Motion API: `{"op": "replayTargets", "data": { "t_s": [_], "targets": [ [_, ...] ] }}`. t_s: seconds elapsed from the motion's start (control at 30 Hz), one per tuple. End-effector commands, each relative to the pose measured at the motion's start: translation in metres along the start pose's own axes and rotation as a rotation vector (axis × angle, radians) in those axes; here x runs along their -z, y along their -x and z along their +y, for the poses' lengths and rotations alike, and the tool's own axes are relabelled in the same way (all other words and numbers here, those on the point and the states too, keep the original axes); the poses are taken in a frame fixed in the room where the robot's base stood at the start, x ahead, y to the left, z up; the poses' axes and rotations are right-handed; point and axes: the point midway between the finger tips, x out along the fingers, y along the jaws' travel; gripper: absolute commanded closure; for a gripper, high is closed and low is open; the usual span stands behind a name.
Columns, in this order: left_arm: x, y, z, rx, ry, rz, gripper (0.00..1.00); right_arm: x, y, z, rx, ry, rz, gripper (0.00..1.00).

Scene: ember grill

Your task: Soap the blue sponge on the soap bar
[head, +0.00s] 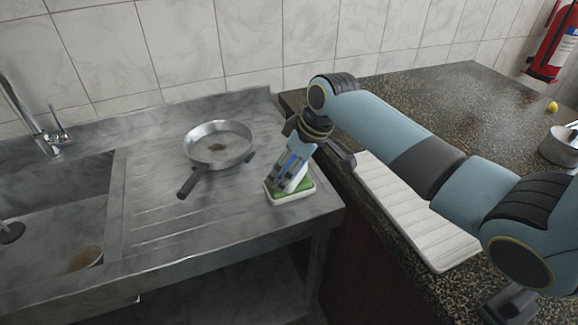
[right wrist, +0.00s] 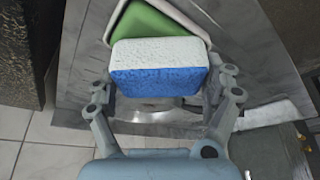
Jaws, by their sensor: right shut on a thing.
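The blue sponge (right wrist: 158,82), with a white face, is clamped between the fingers of my right gripper (right wrist: 165,88). In the head view the right gripper (head: 290,172) points down over the soap dish, and the sponge shows only as a bit of blue between the fingers. The green soap bar (head: 303,185) lies in a white dish (head: 292,199) on the steel drainboard near its right edge. The soap also shows beyond the sponge in the right wrist view (right wrist: 150,24). I cannot tell whether sponge and soap touch. My left gripper is not in view.
A frying pan (head: 218,146) sits on the drainboard (head: 150,215) left of the dish. A sink (head: 50,205) with a tap is further left. A white ribbed board (head: 415,215) and a pot (head: 560,146) are on the dark counter to the right.

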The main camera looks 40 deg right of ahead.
Motion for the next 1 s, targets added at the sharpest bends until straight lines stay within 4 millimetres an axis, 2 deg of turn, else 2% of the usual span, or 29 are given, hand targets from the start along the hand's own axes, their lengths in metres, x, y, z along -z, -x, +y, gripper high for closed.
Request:
{"op": "replayTargets", "data": {
  "t_s": [0.27,0.83,1.0],
  "targets": [
    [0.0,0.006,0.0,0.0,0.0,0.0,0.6,0.0,0.004,0.0,0.001,-0.001,-0.004,0.42],
    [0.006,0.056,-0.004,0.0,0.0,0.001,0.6,0.019,0.047,0.0,0.0,0.0,-0.001,0.42],
    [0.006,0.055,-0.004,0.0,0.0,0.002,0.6,0.024,0.058,0.001,-0.001,0.001,0.001,0.42]
  ]
}}
